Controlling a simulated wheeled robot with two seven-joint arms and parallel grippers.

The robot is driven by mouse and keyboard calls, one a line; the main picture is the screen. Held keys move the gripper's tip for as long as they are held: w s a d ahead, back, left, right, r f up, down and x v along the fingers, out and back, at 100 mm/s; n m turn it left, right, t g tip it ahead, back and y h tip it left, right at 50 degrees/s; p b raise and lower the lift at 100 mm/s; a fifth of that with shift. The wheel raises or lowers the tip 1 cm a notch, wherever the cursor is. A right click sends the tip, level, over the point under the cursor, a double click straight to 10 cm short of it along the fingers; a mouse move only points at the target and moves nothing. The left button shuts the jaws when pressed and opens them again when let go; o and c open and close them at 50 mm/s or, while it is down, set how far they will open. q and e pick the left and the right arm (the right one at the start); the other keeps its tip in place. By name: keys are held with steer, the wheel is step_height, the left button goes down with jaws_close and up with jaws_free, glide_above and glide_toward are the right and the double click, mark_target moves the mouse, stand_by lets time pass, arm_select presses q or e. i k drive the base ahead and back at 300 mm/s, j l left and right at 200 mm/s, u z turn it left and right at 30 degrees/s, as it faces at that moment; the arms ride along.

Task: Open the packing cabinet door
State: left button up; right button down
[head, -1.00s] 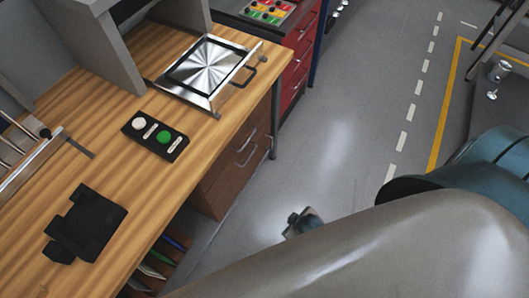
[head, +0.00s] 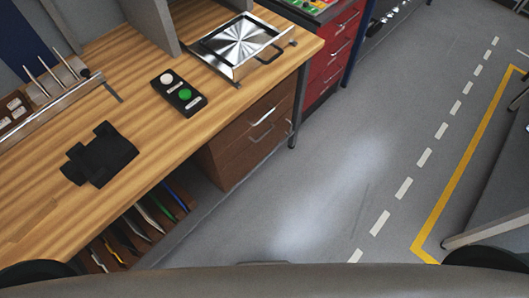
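I cannot make out a packing cabinet door for certain in the head view. Under the wooden bench is a brown drawer unit (head: 247,137) with pale bar handles, its fronts closed. Beyond it stands a red drawer cabinet (head: 326,58), also closed. Neither of my grippers is in view. Only parts of my own body show along the bottom edge.
The wooden bench (head: 145,125) carries a framed metal plate (head: 240,42) with a black handle, a button box (head: 180,94) and a black fixture (head: 100,154). Coloured folders (head: 145,218) stand beneath. The grey floor (head: 340,160) is clear, with a yellow line (head: 468,165) at right.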

mark_target(247, 160)
steer(key=i+l+z, duration=0.2)
steer(key=l, duration=0.15)
steer(key=l+z, duration=0.15)
steer(key=l, duration=0.2)
steer(key=i+l+z, duration=0.2)
steer(key=l, duration=0.15)
steer(key=i+l+z, duration=0.2)
steer(key=l, duration=0.1)
